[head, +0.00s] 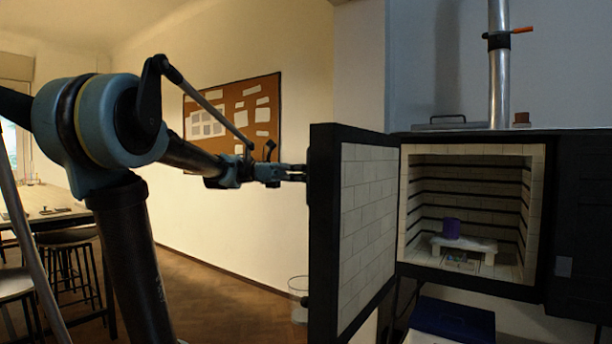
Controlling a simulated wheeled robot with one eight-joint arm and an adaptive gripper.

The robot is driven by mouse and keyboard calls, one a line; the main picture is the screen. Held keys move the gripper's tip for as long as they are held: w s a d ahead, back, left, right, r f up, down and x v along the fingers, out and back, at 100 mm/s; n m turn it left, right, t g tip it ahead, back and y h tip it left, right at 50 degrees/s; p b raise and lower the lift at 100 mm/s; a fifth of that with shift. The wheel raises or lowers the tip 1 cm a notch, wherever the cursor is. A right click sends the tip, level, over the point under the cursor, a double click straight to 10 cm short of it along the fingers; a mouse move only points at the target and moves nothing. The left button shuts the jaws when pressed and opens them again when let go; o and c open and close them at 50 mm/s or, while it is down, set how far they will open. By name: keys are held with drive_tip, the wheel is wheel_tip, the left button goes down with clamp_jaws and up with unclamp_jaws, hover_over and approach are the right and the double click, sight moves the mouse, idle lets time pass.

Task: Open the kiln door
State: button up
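The kiln door (368,225) is swung wide open to the left, its white brick lining facing right and its dark frame edge toward me. The kiln (472,147) behind it shows its brick-lined chamber with dark bands. My gripper (300,173) is at the left, outer side of the door, at about mid-height. Its fingertips reach the door's dark edge or pass behind it, so I cannot tell whether they touch it or hold a handle. The door's outer face and any handle there are hidden.
A metal flue (499,80) with an orange lever (522,30) rises above the kiln. A blue bin (450,322) sits below. Stools (68,236) and a table stand at the left.

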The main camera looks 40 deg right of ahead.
drive_tip(key=shift+r, duration=0.15)
wheel_tip(320, 180, up, 10)
drive_tip(key=shift+f, duration=0.15)
idle(0.5)
idle(0.5)
